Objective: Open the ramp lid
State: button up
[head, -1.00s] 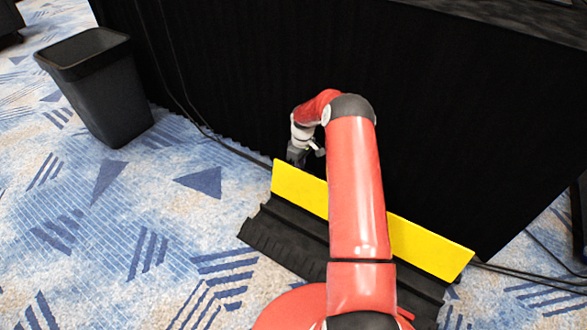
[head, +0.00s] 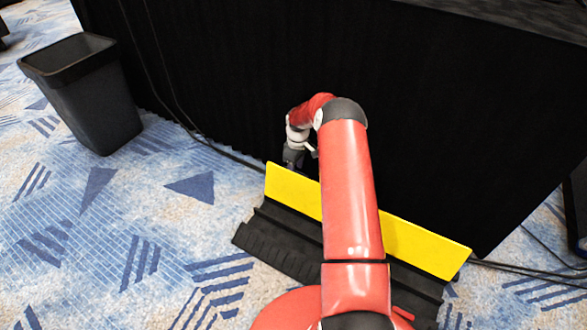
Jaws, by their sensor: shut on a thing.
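The ramp lid (head: 425,246) is a long yellow panel standing raised along the far side of the black ribbed ramp base (head: 285,245) on the carpet. My red arm crosses in front of the lid and hides its middle. My gripper (head: 293,164) is at the lid's upper edge near its left end, shut on the lid. The fingertips are small, dark and partly hidden behind the edge.
A black curtain (head: 450,120) hangs close behind the lid. A dark bin (head: 92,105) stands at the left. Black cables (head: 525,268) run along the floor at the right. Patterned blue carpet (head: 130,220) is clear at the left.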

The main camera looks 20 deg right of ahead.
jog(key=shift+d+r, duration=0.1)
jog(key=shift+d, duration=0.5)
notch_tip(320, 180, up, 8)
jog(key=p, duration=0.1)
jog(key=shift+w+a, duration=0.2)
jog(key=shift+a+f, duration=0.1)
jog(key=shift+f, duration=0.1)
